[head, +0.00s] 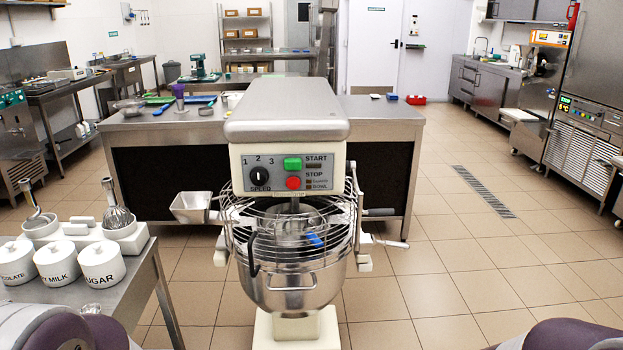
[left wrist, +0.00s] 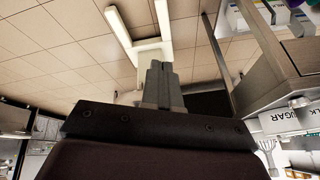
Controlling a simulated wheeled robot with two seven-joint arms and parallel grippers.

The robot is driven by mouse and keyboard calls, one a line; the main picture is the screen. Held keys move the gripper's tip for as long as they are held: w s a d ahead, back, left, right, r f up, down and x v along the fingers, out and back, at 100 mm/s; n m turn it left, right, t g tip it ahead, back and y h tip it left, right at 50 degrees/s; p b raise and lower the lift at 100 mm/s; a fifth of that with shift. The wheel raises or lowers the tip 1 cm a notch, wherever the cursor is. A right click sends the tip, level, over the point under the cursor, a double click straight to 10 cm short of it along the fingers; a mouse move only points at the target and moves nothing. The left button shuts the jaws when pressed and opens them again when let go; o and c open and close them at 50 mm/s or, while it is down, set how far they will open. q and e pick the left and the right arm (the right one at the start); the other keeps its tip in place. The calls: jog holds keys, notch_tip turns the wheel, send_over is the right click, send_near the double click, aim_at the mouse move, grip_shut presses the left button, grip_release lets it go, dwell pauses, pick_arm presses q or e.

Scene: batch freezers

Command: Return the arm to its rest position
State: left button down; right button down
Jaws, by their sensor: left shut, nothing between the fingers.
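My left gripper (left wrist: 159,72) shows in the left wrist view with its two grey fingers together and nothing between them. It points over the tiled floor, beside the side table with the canisters. In the head view only purple and white parts of my arms show at the bottom left and bottom right corners. Neither gripper shows there. The large mixer (head: 292,175) stands upright straight ahead, with a steel bowl (head: 292,290) under its wire guard.
A steel side table (head: 143,268) at the left holds white canisters (head: 102,265) and a stand with whisks (head: 118,218). A steel counter (head: 385,112) stands behind the mixer. Freezer machines (head: 585,120) line the right. The tiled floor (head: 480,265) right of the mixer is clear.

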pick_arm(q)
jog(key=s+d+r+n+g, duration=0.2)
jog(key=s+n+g, duration=0.2)
jog(key=s, duration=0.4)
notch_tip(320, 180, up, 14)
jog(key=w+p, duration=0.1)
jog(key=p, duration=1.2)
jog(key=shift+w+m+p, duration=0.15)
jog(key=shift+m+p, duration=0.15)
jog(key=shift+p, duration=0.1)
